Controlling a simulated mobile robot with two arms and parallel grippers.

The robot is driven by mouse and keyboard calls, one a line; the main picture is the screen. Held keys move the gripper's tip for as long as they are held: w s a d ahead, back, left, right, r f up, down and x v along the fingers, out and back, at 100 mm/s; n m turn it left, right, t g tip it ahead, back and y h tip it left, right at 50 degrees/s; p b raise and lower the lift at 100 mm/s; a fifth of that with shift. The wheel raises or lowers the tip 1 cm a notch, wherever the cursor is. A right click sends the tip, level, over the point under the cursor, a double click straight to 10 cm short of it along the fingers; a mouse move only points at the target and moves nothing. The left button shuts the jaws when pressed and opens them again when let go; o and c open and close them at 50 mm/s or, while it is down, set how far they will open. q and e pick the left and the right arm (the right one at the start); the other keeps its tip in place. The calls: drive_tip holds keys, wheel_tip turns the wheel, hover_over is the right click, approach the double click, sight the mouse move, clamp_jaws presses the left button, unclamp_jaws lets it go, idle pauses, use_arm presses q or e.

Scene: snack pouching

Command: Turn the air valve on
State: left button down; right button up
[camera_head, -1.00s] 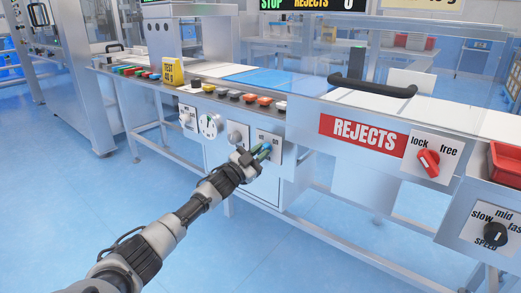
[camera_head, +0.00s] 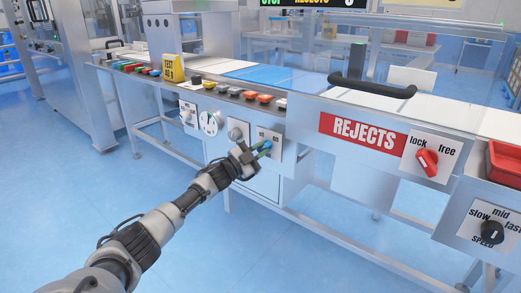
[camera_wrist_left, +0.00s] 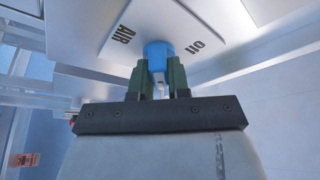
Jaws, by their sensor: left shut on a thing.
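The air valve's blue handle (camera_wrist_left: 158,52) shows in the left wrist view on a pale plate (camera_wrist_left: 172,24) marked AIR and what looks like OIL or an on/off word. My left gripper (camera_wrist_left: 158,78) is shut on the blue handle, with a green finger on each side of it. In the head view my left gripper (camera_head: 256,150) is at the rightmost small plate (camera_head: 271,138) on the machine's front. The handle is mostly hidden there behind the fingers. My right gripper is not in view.
A round gauge (camera_head: 211,124) and a grey knob (camera_head: 236,132) sit left of the gripper. Coloured buttons (camera_head: 248,95) line the ledge above. A red REJECTS sign (camera_head: 362,133), a red lock/free knob (camera_head: 427,162) and a black speed knob (camera_head: 492,232) are to the right. The floor in front is clear.

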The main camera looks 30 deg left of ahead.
use_arm(q)
drive_tip(key=shift+r, duration=0.3)
drive_tip(key=c, duration=1.1)
unclamp_jaws()
drive_tip(key=shift+f, duration=0.15)
drive_tip(key=shift+w+d+f, duration=0.15)
drive_tip(key=shift+w+d, duration=0.05)
